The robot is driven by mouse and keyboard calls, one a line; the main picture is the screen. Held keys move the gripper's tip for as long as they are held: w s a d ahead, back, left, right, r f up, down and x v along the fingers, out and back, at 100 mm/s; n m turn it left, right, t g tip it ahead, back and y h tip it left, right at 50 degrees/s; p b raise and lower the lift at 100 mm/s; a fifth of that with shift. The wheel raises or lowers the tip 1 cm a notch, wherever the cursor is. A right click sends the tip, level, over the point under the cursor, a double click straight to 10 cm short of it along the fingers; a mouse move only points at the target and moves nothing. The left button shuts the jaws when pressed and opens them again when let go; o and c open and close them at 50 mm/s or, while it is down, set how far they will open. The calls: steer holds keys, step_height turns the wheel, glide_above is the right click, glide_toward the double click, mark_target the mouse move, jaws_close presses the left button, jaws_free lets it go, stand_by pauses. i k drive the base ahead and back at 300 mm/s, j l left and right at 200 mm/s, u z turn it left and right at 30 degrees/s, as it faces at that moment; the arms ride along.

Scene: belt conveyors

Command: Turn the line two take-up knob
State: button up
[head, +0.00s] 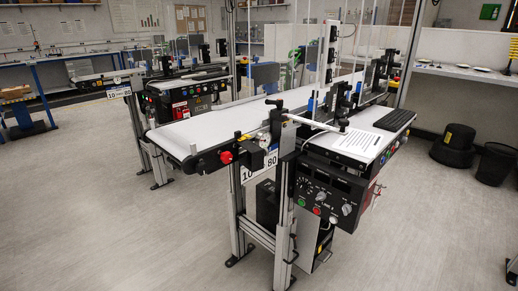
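The near conveyor (200,131) has a white belt and a dark end frame. A round red knob (226,157) sticks out at its near end; I cannot tell for certain if it is the take-up knob. A black block (252,158) is just right of it. Below and to the right is a black control panel (325,192) whose small lettering seems to read line 2. It carries pale rotary knobs (347,209), a green button (301,202) and a red button (316,211). My gripper is not in view.
Metal legs (238,215) stand under the conveyor's near end. A paper sheet (357,141) and a black keyboard (395,120) lie on the side shelf. A second conveyor (180,85) stands behind, left. A black bin (495,164) is at right. The left foreground floor (90,225) is clear.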

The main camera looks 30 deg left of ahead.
mark_target(226, 158)
steer(key=i+l+u, duration=0.1)
steer(key=u, duration=0.3)
steer(key=i+l+u, duration=0.1)
steer(key=u, duration=0.35)
steer(key=l+u, duration=0.25)
steer(key=u, duration=0.15)
